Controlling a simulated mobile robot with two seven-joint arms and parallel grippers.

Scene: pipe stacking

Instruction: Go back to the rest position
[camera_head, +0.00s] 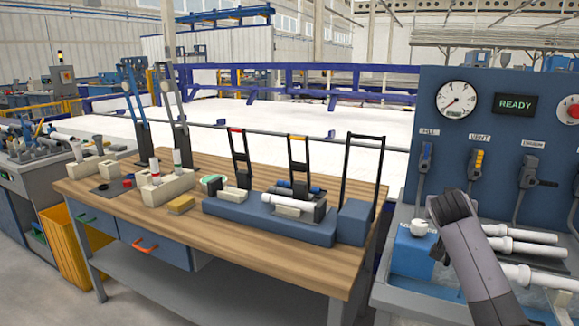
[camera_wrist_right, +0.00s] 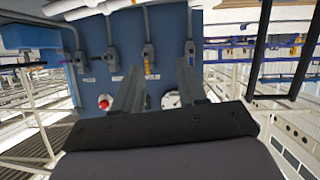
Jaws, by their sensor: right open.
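My right arm (camera_head: 470,250) reaches in from the bottom right in the head view, in front of the test bench; its gripper is mostly hidden there behind the arm. In the right wrist view the right gripper (camera_wrist_right: 162,75) has its two dark fingers apart with nothing between them. It faces the blue panel (camera_wrist_right: 165,60), which appears upside down. White pipes (camera_head: 530,248) lie on the bench right of my arm, and one shows at the wrist view's top left (camera_wrist_right: 80,9). My left gripper is not in view.
The blue gauge panel (camera_head: 530,90) with its READY display (camera_head: 515,104) stands behind the bench. A blue block (camera_head: 412,255) with a white fitting (camera_head: 420,227) is left of my arm. The wooden table (camera_head: 250,250) carries a blue fixture (camera_head: 270,222) with tall black frames.

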